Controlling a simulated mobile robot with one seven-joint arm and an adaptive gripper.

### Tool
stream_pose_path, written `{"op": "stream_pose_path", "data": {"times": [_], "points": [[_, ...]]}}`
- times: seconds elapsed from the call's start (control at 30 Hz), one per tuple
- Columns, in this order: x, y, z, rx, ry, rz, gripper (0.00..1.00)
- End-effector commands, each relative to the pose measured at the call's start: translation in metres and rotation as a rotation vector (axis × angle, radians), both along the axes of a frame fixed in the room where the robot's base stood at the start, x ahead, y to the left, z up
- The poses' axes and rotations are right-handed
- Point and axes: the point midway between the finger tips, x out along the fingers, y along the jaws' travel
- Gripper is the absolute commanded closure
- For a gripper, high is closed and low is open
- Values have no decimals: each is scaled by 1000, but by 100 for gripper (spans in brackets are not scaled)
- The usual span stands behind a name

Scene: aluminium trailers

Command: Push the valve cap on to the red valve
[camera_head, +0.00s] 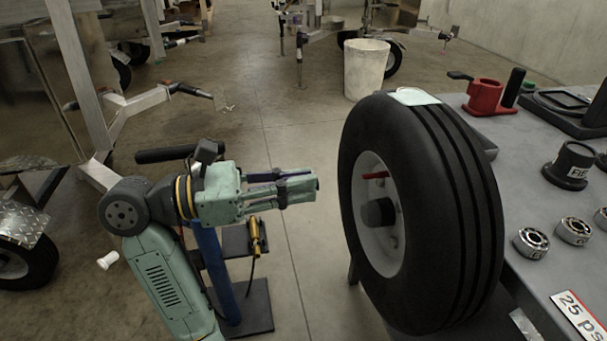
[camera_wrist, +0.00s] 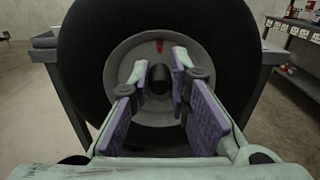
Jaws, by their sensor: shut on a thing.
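The red valve (camera_head: 375,175) sticks out of the pale wheel rim, above the dark hub. It also shows in the wrist view (camera_wrist: 160,46) as a small red mark above the hub. My gripper (camera_head: 316,181) is level in front of the wheel, left of the rim and apart from it. In the wrist view my gripper's (camera_wrist: 160,72) purple-padded fingers stand either side of the dark hub behind them. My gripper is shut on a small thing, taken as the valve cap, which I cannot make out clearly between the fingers.
The black tire (camera_head: 440,220) stands upright beside the grey table (camera_head: 540,240). The table bears a red vise-like tool (camera_head: 486,97), a black cup (camera_head: 570,163) and several bearings. A white bin (camera_head: 366,70) stands behind. Clear floor lies between my gripper and the tire.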

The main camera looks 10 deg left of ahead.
Motion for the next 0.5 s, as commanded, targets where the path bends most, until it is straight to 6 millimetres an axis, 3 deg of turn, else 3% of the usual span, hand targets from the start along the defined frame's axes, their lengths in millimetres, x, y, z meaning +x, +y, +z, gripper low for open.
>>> {"op": "stream_pose_path", "data": {"times": [0.5], "points": [[0, 1, -3, -1, 8, 3, 95]]}}
